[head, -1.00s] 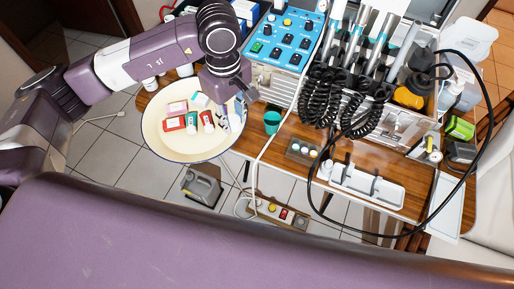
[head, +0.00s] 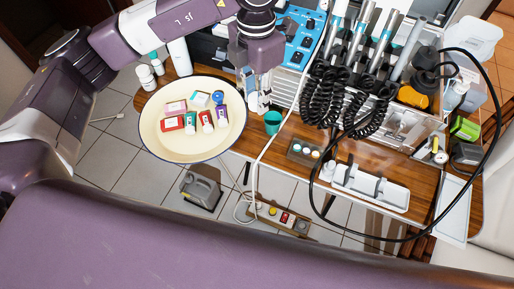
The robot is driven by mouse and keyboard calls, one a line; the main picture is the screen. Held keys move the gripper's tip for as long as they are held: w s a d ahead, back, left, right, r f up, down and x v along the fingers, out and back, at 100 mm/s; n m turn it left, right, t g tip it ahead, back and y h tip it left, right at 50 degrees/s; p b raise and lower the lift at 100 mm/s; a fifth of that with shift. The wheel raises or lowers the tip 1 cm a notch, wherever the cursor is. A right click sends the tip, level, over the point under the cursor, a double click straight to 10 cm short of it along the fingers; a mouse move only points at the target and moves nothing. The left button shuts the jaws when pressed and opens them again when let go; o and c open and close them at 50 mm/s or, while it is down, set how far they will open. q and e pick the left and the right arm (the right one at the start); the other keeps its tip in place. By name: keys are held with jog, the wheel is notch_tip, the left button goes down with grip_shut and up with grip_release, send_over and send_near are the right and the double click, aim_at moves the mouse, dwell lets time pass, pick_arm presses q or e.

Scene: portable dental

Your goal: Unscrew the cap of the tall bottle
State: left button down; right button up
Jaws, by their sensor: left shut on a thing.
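My left gripper (head: 258,99) points down beside the right rim of the round tray, near the teal cup. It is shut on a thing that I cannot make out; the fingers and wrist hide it. A tall white bottle (head: 180,57) stands behind the tray, partly behind my left arm. Two shorter white bottles stand left of it, one with a teal cap (head: 155,59). I cannot tell for sure which is the task's tall bottle, and no cap is clearly visible in the gripper. My right gripper is not in view.
The cream round tray (head: 165,150) holds small red, green and purple containers and boxes. The teal cup (head: 272,122) stands on the wooden table. A blue control panel (head: 305,42) and hanging black coiled hoses (head: 345,95) crowd the right. A purple padded surface (head: 220,230) fills the front.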

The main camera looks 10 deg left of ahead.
aim_at(257, 149)
pick_arm(q)
notch_tip(257, 149, down, 20)
jog(key=shift+d+r+p, duration=0.1)
jog(key=shift+p, duration=1.15)
jog(key=c, duration=2)
grip_release()
jog(key=shift+f, duration=0.25)
jog(key=shift+c, duration=0.2)
jog(key=o, duration=0.5)
jog(key=shift+c, duration=0.2)
jog(key=shift+r, duration=0.1)
jog(key=shift+r, duration=0.2)
notch_tip(257, 149, up, 12)
jog(key=b, duration=0.1)
